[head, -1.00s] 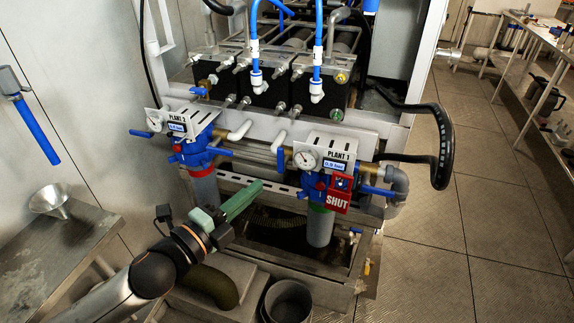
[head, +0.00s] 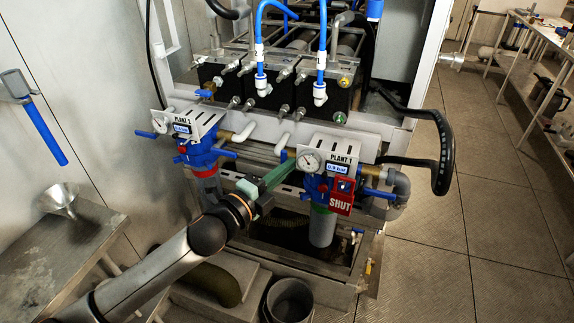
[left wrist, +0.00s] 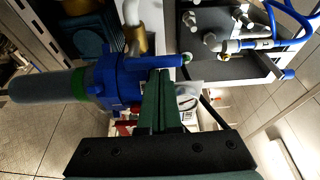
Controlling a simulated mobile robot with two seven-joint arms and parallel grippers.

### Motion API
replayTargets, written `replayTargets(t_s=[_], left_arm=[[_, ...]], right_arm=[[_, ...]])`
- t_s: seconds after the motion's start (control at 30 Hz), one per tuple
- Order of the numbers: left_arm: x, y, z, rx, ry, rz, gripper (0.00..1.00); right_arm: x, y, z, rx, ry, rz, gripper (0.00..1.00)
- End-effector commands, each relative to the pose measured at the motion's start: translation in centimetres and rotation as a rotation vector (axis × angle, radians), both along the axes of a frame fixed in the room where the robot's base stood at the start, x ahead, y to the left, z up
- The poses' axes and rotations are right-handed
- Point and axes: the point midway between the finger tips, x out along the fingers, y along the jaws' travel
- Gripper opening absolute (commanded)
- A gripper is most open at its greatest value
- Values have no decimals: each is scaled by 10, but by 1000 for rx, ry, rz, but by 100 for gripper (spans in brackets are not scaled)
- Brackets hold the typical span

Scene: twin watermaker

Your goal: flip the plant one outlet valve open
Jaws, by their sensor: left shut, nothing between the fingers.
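The plant 1 filter unit (head: 318,190) has a blue head, a pressure gauge (head: 310,161) and a "PLANT 1" plate. A red "SHUT" tag (head: 341,203) hangs on its front. I cannot read which is the outlet valve. My left gripper (head: 289,163) has green fingers, shut and empty, with tips close to the unit's left side. In the left wrist view the fingers (left wrist: 160,75) overlap the blue head (left wrist: 120,80); contact is unclear.
The plant 2 unit (head: 190,150) stands to the left. A dark bucket (head: 290,300) is on the floor in front. A metal bench with a funnel (head: 60,200) is at left. A black hose (head: 440,150) loops at right, with open floor beyond.

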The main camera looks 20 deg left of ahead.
Motion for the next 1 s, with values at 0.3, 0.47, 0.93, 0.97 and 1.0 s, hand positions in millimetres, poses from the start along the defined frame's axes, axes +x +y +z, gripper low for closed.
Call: replayTargets(t_s=[0.3, 0.47, 0.93, 0.97, 1.0], left_arm=[[5, -3, 0, -1, 0, -1, 0], [5, -2, 0, -2, 1, -1, 0], [5, 0, 0, -75, 3, -1, 0], [5, 0, 1, -80, 3, -1, 0], [5, 0, 1, -87, 4, -1, 0]], right_arm=[[0, 0, 1, 0, 0, 0, 0], [0, 0, 0, 0, 0, 0, 0], [0, 0, -3, 1, 0, -1, 0], [0, 0, -4, 1, 0, -1, 0], [0, 0, -4, 1, 1, -1, 0]])
